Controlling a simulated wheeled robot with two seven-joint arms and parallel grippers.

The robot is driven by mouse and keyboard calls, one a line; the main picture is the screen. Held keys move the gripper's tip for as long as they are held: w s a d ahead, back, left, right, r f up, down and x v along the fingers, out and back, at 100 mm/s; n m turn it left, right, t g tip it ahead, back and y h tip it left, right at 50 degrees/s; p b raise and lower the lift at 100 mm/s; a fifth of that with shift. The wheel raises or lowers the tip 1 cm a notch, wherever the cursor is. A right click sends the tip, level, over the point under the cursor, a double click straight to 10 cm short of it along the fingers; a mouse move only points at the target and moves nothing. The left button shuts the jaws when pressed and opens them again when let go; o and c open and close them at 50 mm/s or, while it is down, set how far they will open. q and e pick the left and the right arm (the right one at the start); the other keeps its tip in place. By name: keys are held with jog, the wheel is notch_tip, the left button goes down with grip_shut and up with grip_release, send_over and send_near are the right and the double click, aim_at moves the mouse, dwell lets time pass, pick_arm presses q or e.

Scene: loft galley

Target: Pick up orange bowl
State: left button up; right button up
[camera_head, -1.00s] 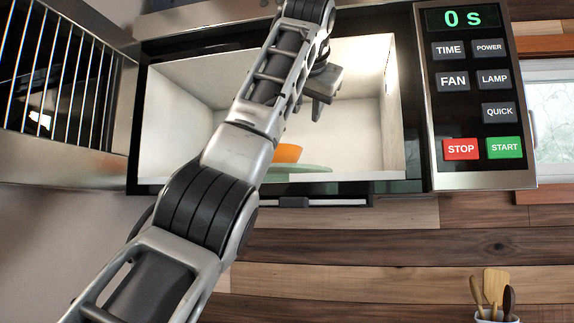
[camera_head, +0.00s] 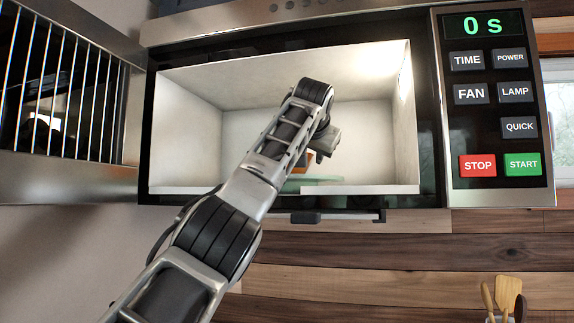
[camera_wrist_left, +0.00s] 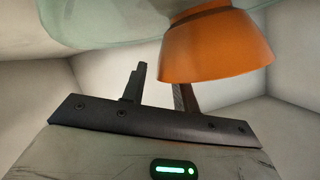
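The orange bowl (camera_head: 309,168) is inside the microwave, on a pale green plate (camera_head: 322,187). My left arm hides much of the bowl in the head view. The bowl fills the upper right of the left wrist view (camera_wrist_left: 215,48), with the plate (camera_wrist_left: 110,22) along the top. My left gripper (camera_head: 324,150) is inside the microwave, close to the bowl. In the wrist view its two fingers (camera_wrist_left: 160,82) are spread apart. The bowl covers part of the right-hand finger, and the gap between the fingers looks empty. I cannot tell whether that finger touches the bowl. My right gripper is out of view.
The microwave's white side walls (camera_head: 398,120) and ceiling surround my left gripper closely. Its control panel (camera_head: 494,100) is on the right and reads 0 s. A wire-grilled metal panel (camera_head: 62,90) stands at the left. A holder with wooden utensils (camera_head: 508,295) is at lower right.

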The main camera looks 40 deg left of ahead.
pick_arm(q)
grip_shut()
jog(key=shift+r, duration=0.2)
dwell(0.3)
